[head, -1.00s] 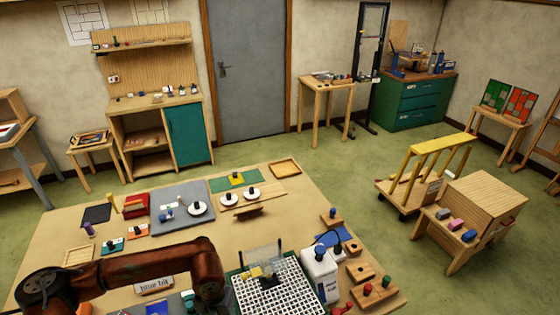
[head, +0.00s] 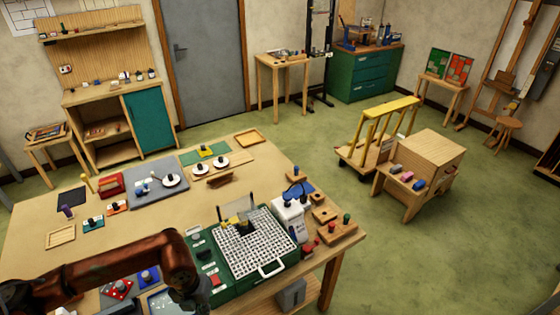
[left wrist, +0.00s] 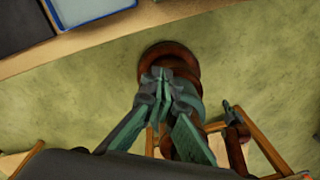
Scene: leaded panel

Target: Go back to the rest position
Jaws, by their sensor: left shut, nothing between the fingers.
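My left arm (head: 110,265) comes in from the left over the near left part of the workbench (head: 60,215) and bends down at its right end. In the head view the gripper's fingertips are hidden or out of frame. In the left wrist view my left gripper (left wrist: 160,78) is shut and empty. Its fingertips meet over the green floor, apart from the bench edge (left wrist: 150,40) at the top. My right gripper does not show clearly in either view.
On the bench, a green base with a white grid (head: 250,245) lies right of my left arm. A white bottle (head: 290,215) and wooden blocks (head: 335,230) stand beside it. A wooden cart (head: 375,140) and a cabinet (head: 435,160) stand right of the bench. Green floor (head: 450,260) is free at the right.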

